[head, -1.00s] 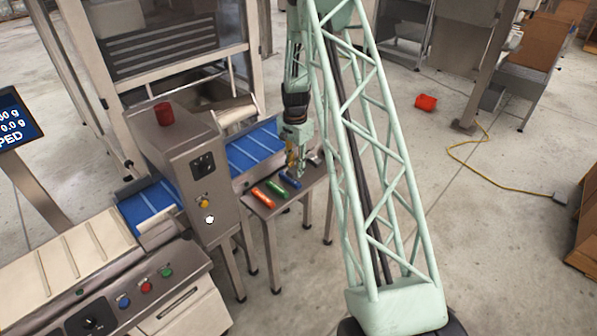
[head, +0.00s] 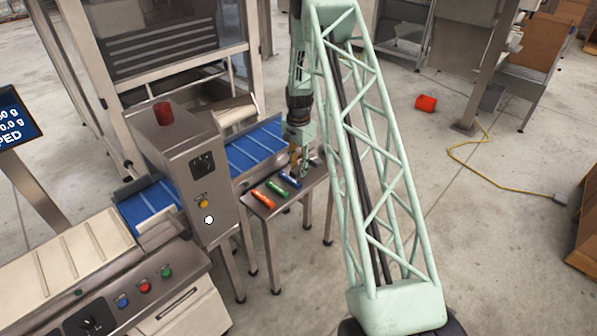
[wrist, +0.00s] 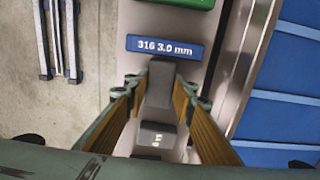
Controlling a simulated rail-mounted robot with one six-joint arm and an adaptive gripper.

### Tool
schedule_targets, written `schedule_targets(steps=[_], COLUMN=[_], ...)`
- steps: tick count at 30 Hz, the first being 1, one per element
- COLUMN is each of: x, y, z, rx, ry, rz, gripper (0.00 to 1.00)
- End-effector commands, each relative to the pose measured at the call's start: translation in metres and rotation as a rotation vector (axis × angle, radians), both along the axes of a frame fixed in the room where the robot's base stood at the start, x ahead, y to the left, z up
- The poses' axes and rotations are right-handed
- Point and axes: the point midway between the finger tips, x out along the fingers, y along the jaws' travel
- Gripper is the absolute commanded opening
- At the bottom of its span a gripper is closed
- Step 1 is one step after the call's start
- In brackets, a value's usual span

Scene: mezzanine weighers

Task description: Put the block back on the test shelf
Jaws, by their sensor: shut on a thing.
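The test shelf (head: 285,203) is a small metal stand beside the blue conveyor. My gripper (head: 303,171) is low over its far end. In the wrist view the two fingers (wrist: 161,82) are shut on a dark grey block (wrist: 160,84). A lighter grey piece with small white marks (wrist: 157,138) shows between the fingers lower in that view; I cannot tell whether it is part of the block. I cannot tell whether the block touches the shelf. A blue bar marked "316 3.0 mm" (wrist: 166,47) lies close beyond the fingertips.
On the shelf a green bar (head: 277,188) and an orange bar (head: 263,199) lie beside the blue one. The blue belt (head: 255,150) runs along the shelf's left side, with a metal control housing (head: 180,150) nearer. A red object (head: 426,103) and a yellow cable (head: 500,178) lie on the floor.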

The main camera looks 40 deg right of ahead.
Motion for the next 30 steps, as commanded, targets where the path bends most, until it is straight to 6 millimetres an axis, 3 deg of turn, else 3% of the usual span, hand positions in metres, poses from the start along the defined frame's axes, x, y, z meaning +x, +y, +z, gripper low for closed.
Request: schedule_targets(steps=[4, 19, 20, 24, 30], x=[0.0005, 0.0004, 0.0005, 0.0005, 0.0004], y=[-0.0002, -0.0002, -0.0002, -0.0002, -0.0002], z=[-0.0108, -0.0151, -0.0152, -0.0146, -0.0146], rx=[-0.001, -0.001, -0.001, -0.001, -0.001], ry=[-0.001, -0.001, -0.001, -0.001, -0.001], rz=[0.000, 0.000, 0.000, 0.000, 0.000], gripper=[0.11, 0.11, 0.24, 0.37, 0.37])
